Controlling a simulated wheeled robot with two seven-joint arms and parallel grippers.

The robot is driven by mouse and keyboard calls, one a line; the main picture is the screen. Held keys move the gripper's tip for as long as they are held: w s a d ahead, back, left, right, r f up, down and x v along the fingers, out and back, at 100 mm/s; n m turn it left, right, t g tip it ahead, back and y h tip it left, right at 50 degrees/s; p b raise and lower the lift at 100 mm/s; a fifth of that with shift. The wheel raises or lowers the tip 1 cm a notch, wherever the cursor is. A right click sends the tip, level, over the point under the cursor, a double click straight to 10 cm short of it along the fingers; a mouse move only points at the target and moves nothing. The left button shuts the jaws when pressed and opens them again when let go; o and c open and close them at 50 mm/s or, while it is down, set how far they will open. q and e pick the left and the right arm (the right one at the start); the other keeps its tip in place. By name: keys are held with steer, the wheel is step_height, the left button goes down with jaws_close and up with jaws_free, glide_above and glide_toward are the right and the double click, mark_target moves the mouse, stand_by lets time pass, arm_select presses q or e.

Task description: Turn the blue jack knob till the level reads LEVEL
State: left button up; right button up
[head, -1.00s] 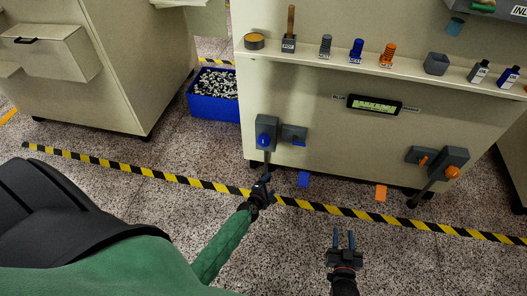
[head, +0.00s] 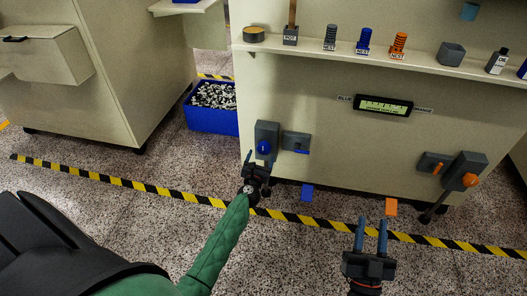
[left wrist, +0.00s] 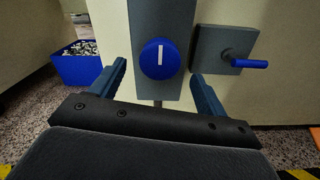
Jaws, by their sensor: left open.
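The blue jack knob (head: 264,148) sits on a dark grey block on the front of the beige machine. In the left wrist view the knob (left wrist: 160,59) shows a white line standing upright. My left gripper (head: 260,160) is open in front of and just below the knob. Its fingers (left wrist: 160,85) stand apart on either side of the knob, and I cannot see contact. The level (head: 384,105) is a lit green display between the BLUE and ORANGE labels; its reading is too small to make out. My right gripper (head: 370,236) is open and empty, low at the right.
A blue lever (left wrist: 250,63) sits on a grey plate right of the knob. An orange knob (head: 470,180) and orange lever (head: 437,169) are at the right. A shelf above holds springs and bottles. A blue bin (head: 212,118) stands left on the floor.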

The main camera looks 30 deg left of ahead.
mark_target(263, 151)
arm_select(q)
steer(key=shift+b+x, duration=0.3)
steer(key=shift+x, duration=2.6)
arm_select(e)
step_height(263, 151, up, 6)
steer(key=s+t, duration=0.2)
steer(key=shift+d+y, duration=0.4)
steer(key=shift+s, duration=0.1)
arm_select(q)
steer(key=c, duration=0.9)
